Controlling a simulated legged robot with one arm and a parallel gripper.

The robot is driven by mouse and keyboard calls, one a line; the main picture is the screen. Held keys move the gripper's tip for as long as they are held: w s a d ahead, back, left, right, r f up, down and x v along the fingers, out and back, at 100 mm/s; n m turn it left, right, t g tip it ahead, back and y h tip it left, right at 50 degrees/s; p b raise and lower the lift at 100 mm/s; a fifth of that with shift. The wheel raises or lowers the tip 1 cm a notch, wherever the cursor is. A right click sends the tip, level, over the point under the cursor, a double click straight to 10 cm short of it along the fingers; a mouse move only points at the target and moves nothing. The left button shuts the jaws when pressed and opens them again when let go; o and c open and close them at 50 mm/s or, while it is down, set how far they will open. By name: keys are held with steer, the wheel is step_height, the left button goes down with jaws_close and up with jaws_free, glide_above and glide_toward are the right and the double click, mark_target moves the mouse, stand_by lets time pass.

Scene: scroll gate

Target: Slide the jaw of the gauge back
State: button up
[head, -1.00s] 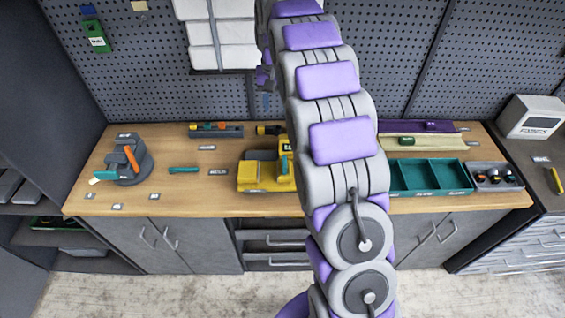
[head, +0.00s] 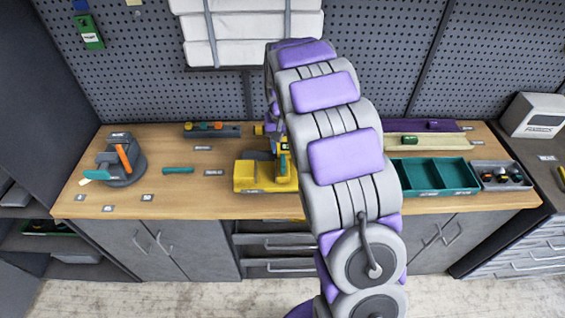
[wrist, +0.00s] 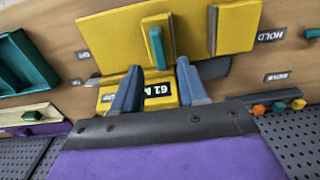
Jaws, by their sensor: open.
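The yellow gauge (head: 254,178) stands on the wooden bench, partly hidden behind my arm in the head view. In the wrist view it shows a yellow block (wrist: 110,38) with an upright teal lever (wrist: 156,46), a separate yellow block (wrist: 238,26) to the right, and a dark rail. A yellow part with a black "61" readout (wrist: 158,91) shows between my fingers. I cannot tell for sure which block is the jaw. My gripper (wrist: 159,66) is open, its two blue-grey fingers on either side of the lever's lower end; contact is unclear. The head view mostly hides my gripper.
A teal compartment tray (head: 432,176) and a grey box of small parts (head: 500,176) stand to the right. A grey device with an orange lever (head: 122,163) and a loose teal piece (head: 178,170) lie left. Pegboard (head: 150,75) backs the bench.

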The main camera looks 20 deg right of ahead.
mark_target(283, 160)
step_height(283, 160, down, 7)
steer(key=shift+f+b, duration=0.15)
steer(key=shift+b, duration=0.35)
jaws_close()
stand_by(0.4)
